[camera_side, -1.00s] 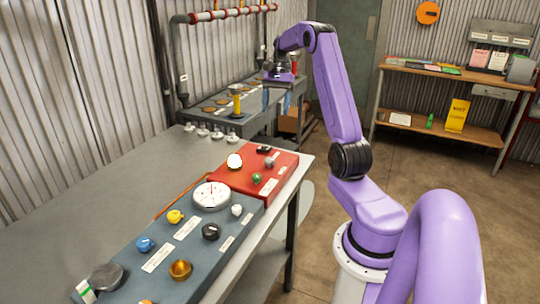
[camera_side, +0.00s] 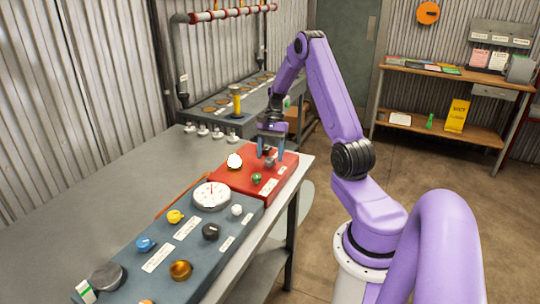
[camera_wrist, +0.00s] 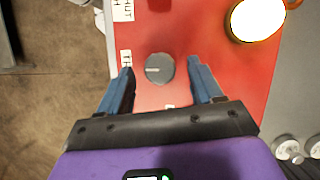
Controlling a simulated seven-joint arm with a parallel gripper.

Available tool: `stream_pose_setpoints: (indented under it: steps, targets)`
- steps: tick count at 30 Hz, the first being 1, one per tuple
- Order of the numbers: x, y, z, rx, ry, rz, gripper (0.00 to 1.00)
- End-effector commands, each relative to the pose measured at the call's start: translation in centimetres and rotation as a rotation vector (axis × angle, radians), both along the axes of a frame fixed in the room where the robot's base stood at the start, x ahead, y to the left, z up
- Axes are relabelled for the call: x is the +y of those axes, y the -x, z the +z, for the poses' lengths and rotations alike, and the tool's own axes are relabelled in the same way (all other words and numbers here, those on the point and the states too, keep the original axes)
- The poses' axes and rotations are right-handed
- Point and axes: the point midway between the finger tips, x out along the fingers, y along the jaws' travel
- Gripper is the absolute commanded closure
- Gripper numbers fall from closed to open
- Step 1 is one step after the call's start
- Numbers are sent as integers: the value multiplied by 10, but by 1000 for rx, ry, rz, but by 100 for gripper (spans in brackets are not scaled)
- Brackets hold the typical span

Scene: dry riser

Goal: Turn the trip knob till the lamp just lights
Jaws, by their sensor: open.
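The grey round trip knob (camera_wrist: 160,68) sits on the red panel (camera_wrist: 220,65), with a pale pointer line toward the left in the wrist view. In the side view the knob (camera_side: 269,162) shows low between the fingers. My gripper (camera_side: 271,153) points down over the far part of the red panel, open. In the wrist view its blue fingers stand left and right of the knob, with a gap on each side. The lamp (camera_wrist: 257,18) is a bright white dome with a yellow edge; it also shows in the side view (camera_side: 235,161).
A green knob (camera_side: 257,179) is on the red panel near the trip knob. A white dial gauge (camera_side: 211,196) and several coloured knobs sit on the blue-grey panel (camera_side: 140,277). Small valves (camera_side: 217,133) stand on the bench behind. The bench's left side is clear.

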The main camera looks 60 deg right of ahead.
Motion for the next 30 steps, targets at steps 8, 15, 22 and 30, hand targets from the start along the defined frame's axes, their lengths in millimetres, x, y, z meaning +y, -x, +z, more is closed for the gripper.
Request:
stream_pose_setpoints:
  steps: [8,15,22,30]
  targets:
    - [3,1,-8,-1,0,0,34]
    - [3,1,-8,-1,0,0,60]
    - [3,0,-8,-1,1,9,91]
    - [3,-1,-8,-1,1,165,91]
